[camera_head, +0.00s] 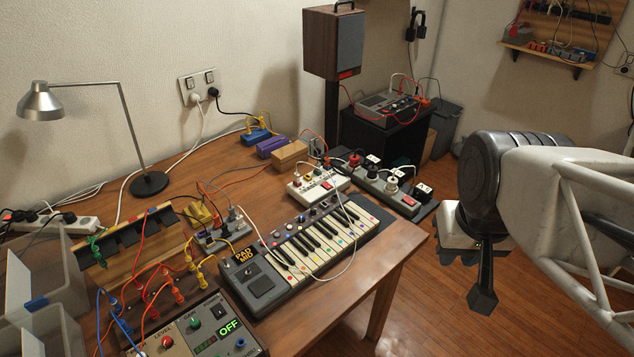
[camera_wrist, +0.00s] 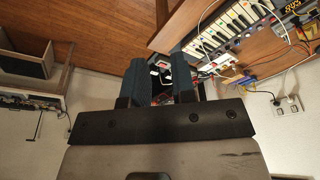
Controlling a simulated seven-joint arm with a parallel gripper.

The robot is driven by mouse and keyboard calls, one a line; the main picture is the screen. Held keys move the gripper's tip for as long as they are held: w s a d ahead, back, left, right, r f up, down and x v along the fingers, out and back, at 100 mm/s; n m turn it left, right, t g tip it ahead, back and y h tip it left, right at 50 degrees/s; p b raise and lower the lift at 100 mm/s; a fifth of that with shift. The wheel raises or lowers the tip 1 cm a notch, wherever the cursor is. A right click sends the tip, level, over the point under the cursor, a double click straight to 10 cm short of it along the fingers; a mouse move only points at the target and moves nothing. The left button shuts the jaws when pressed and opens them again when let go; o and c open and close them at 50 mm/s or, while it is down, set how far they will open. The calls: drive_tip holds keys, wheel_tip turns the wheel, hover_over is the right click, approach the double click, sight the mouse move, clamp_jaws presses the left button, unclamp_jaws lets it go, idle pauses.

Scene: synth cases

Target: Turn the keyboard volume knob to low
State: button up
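The keyboard (camera_head: 318,250) lies on the wooden table, its keys marked with coloured dots. It also shows upside down in the wrist view (camera_wrist: 238,30). A row of small knobs (camera_head: 300,218) runs along its back edge. Which one is the volume knob, and where it points, is too small to tell. My gripper (camera_wrist: 159,72) is open, with two dark blue fingers apart and nothing seen held. In the head view it (camera_head: 482,285) hangs right of the table, clear of the keyboard.
A white cable (camera_head: 352,250) loops over the keyboard's right part. A white box with plugs (camera_head: 318,187) and a grey power strip (camera_head: 385,187) stand behind it. A control box reading "OFF" (camera_head: 230,328) is at front left. The floor (camera_head: 420,300) right of the table is clear.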

drive_tip(key=shift+o, duration=1.2)
drive_tip(key=shift+w+a, duration=0.1)
drive_tip(key=shift+w, duration=0.15)
drive_tip(key=shift+o, duration=0.5)
drive_tip(key=shift+w+m, duration=0.3)
drive_tip(key=shift+w, duration=0.1)
drive_tip(key=w+a+f+m, duration=0.2)
drive_tip(key=w+a+m, duration=0.15)
drive_tip(key=w, duration=0.45)
drive_tip(key=w+a+f+m+g, duration=0.1)
drive_tip(key=w+a+m, duration=0.2)
drive_tip(key=w+m, duration=0.3)
drive_tip(key=w+a+f+m, duration=0.2)
drive_tip(key=w+a+m, duration=0.1)
drive_tip(key=w, duration=0.6)
drive_tip(key=w+a+f+m, duration=0.4)
drive_tip(key=w+f, duration=0.1)
drive_tip(key=f, duration=0.1)
drive_tip(key=w+a+f+m+g, duration=0.1)
drive_tip(key=w+a+f+m, duration=0.3)
drive_tip(key=w+a+f, duration=0.1)
drive_tip(key=w+a+f+m+g, duration=0.1)
drive_tip(key=w+a+f+m, duration=0.3)
drive_tip(key=w+a+f, duration=0.1)
drive_tip(key=shift+w+f, duration=0.8)
drive_tip(key=shift+f, duration=0.25)
drive_tip(key=shift+w+a+f, duration=0.2)
drive_tip(key=shift+a+f, duration=0.1)
drive_tip(key=shift+f, duration=0.1)
